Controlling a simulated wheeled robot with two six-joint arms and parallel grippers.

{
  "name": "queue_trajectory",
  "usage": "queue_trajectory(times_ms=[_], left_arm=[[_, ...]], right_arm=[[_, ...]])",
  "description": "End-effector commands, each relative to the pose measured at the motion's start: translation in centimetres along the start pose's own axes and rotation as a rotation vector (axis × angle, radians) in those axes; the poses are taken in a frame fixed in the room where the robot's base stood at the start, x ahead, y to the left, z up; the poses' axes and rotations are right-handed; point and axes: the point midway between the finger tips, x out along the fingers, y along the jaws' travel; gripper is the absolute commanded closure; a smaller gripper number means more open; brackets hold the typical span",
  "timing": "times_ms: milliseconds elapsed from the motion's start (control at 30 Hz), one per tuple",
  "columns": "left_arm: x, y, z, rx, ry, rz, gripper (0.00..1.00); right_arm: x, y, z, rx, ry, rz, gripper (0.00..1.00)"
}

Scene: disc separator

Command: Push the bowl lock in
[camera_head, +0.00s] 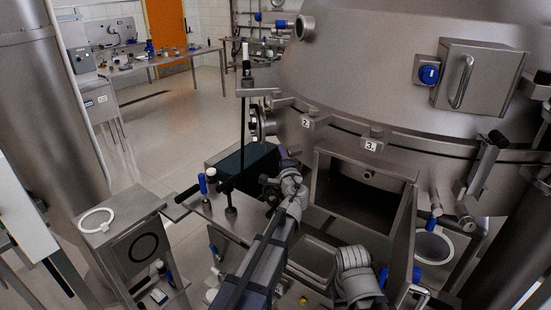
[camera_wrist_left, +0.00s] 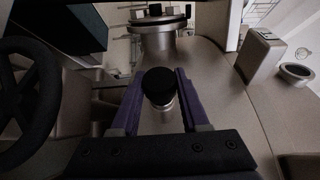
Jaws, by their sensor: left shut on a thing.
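The separator (camera_head: 400,90) is a large steel vessel filling the right half of the head view. My left gripper (camera_head: 287,160) reaches up to its lower left side, left of the open steel box. In the left wrist view, the purple fingers of my left gripper (camera_wrist_left: 160,100) stand on either side of a black round knob (camera_wrist_left: 158,83) on a short metal stem. The gripper is shut on this knob, which looks like the bowl lock. In the head view the knob is hidden by the gripper and arm. My right gripper does not show.
An open steel box (camera_head: 362,195) stands right of my left gripper. A dark green box (camera_head: 245,165) is close on its left. A black handwheel (camera_wrist_left: 25,95) fills the left of the wrist view. A steel cabinet (camera_head: 130,240) stands at lower left.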

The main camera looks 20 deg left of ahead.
Motion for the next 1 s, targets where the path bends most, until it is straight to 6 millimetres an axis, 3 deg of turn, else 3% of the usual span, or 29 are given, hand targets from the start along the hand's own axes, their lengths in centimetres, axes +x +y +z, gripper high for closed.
queue_trajectory(times_ms=[200,233,467,767,1000], left_arm=[[0.1,0.0,-0.4,0.000,0.010,-0.001,1.00],[0.1,0.0,-0.4,0.000,0.011,-0.001,0.52],[0.1,0.0,-0.3,0.001,0.009,-0.001,0.26],[-0.1,0.0,-0.2,0.001,0.007,-0.001,0.25],[-2.1,0.0,-0.2,0.001,0.009,-0.001,0.25]], right_arm=[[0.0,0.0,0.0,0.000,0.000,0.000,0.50],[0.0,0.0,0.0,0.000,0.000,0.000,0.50],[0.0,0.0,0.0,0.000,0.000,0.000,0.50],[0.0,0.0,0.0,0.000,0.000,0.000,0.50],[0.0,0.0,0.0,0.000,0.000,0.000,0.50]])
